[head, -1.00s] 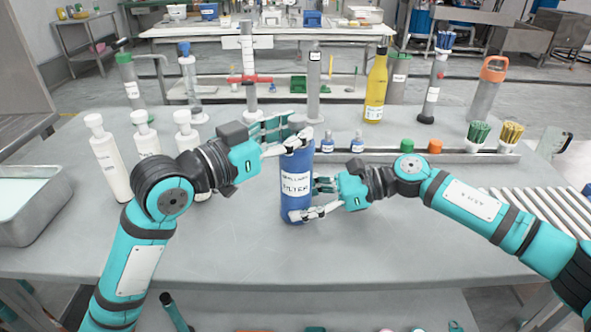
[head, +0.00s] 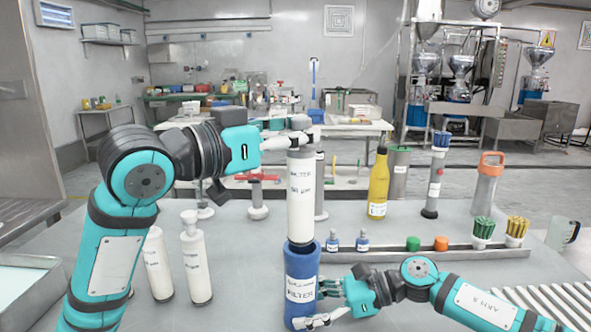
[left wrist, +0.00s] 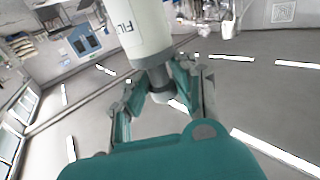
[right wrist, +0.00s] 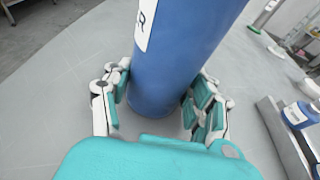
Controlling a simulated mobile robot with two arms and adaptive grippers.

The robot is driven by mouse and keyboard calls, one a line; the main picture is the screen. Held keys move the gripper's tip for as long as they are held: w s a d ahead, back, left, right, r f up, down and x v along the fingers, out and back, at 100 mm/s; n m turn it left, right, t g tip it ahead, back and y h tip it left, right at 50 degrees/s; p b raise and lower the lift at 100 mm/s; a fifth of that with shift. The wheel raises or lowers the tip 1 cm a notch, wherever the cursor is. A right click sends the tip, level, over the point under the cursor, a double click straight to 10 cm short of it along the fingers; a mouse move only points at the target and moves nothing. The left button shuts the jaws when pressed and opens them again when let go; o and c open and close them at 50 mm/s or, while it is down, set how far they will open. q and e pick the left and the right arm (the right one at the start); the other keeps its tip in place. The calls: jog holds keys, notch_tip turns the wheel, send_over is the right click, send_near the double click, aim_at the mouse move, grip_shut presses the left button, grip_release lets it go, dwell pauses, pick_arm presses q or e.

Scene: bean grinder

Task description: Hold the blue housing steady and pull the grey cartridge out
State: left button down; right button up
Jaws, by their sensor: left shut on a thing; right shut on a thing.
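The blue housing (head: 301,272) stands upright on the table with a "FILTER" label. My right gripper (head: 325,302) is shut around its lower part; the right wrist view also shows the blue housing (right wrist: 180,55) between the fingers. The cartridge (head: 301,200) is a white cylinder with a label and a grey top cap. It stands upright above the housing, most of its length out, its lower end at the housing's mouth. My left gripper (head: 299,136) is shut on the cap; in the left wrist view the fingers close on the grey cap (left wrist: 160,85). Whether the lower end is clear of the rim is hard to tell.
Two white cylinders (head: 196,262) stand left of the housing. A yellow bottle (head: 378,185) stands further back. Air above the cartridge looks free.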

dwell(0.3)
jog(key=o, duration=0.9)
jog(key=shift+o, duration=0.2)
